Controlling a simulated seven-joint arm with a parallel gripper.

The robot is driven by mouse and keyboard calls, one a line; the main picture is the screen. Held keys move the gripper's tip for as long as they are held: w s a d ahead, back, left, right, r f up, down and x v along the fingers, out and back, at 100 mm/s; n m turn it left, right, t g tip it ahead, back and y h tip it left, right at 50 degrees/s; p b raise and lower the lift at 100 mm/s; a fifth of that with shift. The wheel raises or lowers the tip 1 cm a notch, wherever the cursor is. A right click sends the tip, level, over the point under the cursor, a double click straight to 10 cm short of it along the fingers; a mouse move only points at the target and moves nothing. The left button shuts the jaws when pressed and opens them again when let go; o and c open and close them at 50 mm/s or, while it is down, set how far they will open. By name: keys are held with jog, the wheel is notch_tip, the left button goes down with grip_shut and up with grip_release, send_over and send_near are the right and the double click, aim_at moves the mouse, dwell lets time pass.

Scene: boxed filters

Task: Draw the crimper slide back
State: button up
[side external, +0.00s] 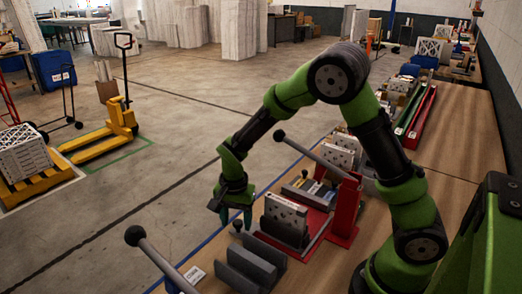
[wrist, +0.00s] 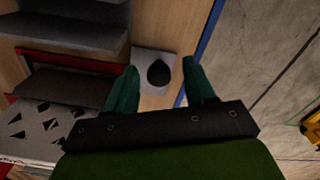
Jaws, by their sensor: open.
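The crimper slide (side external: 250,265) is a pair of dark grey blocks at the near end of a red base on the bench. A small black knob (side external: 237,226) stands beside the blocks. My gripper (side external: 236,214) points down just above this knob. In the wrist view, the knob (wrist: 158,73) shows on a light grey plate, between my two open green fingers (wrist: 160,85). The fingers appear clear of it on both sides. Grey slide blocks (wrist: 65,35) show at upper left there. A white perforated filter (side external: 285,211) stands upright in the red base, behind the slide.
A long lever with a black ball (side external: 134,235) rises at the front left. Another lever (side external: 310,150) slopes from a red post (side external: 346,210) beside the filter. Further fixtures (side external: 415,112) line the bench beyond. Open floor lies left of the bench.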

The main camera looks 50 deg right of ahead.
notch_tip(320, 180, up, 17)
dwell(0.4)
jog(key=s+r+n+t+y, duration=0.1)
jog(key=s+r+n+t, duration=0.1)
jog(key=s, duration=0.6)
jog(key=s+r+n+t+y, duration=0.1)
jog(key=s+r+n+t, duration=0.1)
jog(key=s+n+t, duration=0.3)
jog(key=s+n, duration=0.2)
jog(key=shift+s+r, duration=0.35)
jog(key=shift+s, duration=0.05)
